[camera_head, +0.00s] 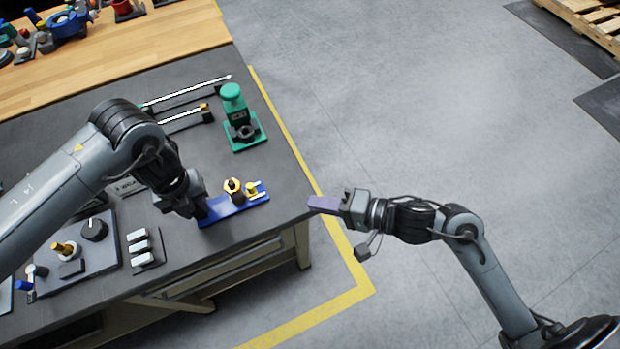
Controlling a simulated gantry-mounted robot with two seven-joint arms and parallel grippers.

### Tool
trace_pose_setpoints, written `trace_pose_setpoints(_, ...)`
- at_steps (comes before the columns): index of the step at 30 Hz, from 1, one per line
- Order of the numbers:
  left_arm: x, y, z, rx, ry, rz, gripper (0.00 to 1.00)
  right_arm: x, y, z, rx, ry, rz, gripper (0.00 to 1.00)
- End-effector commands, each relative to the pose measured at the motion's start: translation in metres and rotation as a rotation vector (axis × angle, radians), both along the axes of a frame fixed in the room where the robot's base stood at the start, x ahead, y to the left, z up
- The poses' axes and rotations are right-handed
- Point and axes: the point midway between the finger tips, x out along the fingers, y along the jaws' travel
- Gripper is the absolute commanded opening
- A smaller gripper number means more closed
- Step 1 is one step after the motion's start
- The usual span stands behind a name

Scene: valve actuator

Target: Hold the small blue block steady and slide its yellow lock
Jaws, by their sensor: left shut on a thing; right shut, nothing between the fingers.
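The small blue block (226,208) lies flat on the dark tabletop near its right front corner. A round brass-yellow fitting and, at its right end, a yellow lever-like part (252,190), which looks like the lock, sit on it. My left gripper (201,213) is shut on the left end of the block, and the gripper hides that end. My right gripper (312,203) is shut and empty. Its purple-grey fingers point left, at the table's right edge, apart from the block and to the right of the yellow part.
A green stand (243,132) is behind the block, with two thin rods (187,90) to its left. A panel with a knob (94,229) and white switches (141,247) lie front left. The tabletop between block and right edge is clear.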

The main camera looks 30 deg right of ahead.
Motion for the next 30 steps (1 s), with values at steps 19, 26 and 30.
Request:
trace_pose_setpoints(19,0.001,0.0,0.007,0.001,-0.002,-0.001,0.64,0.0,0.0,0.0,0.0,0.0,0.0,0.0)
trace_pose_setpoints(26,0.001,0.0,0.041,0.001,-0.004,-0.003,0.64,0.0,0.0,0.0,0.0,0.0,0.0,0.0)
trace_pose_setpoints(30,0.001,0.0,0.067,0.002,-0.004,-0.002,0.64,0.0,0.0,0.0,0.0,0.0,0.0,0.0)
